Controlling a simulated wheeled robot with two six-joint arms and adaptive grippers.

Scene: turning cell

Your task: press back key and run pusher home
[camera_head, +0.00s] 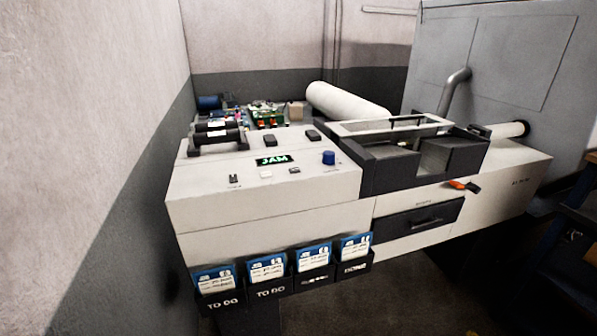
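A light machine panel (215,203) stands left of centre with a lit green display (271,160) reading JAM. A small dark switch (234,179) is at the left and a blue knob (328,157) at the right. Two larger black keys (270,140) (313,135) sit behind the display. Key labels are too small to read. A black feed trough (380,166) with a pale frame is to the right; I cannot tell which part is the pusher. Neither gripper is in view.
Card holders (222,300) with blue-topped cards hang on the front. A black drawer (418,220) and an orange-tipped lever (463,185) are to the right. A white roll (345,102) and circuit boards (266,117) lie behind. A wall (90,150) stands close at left.

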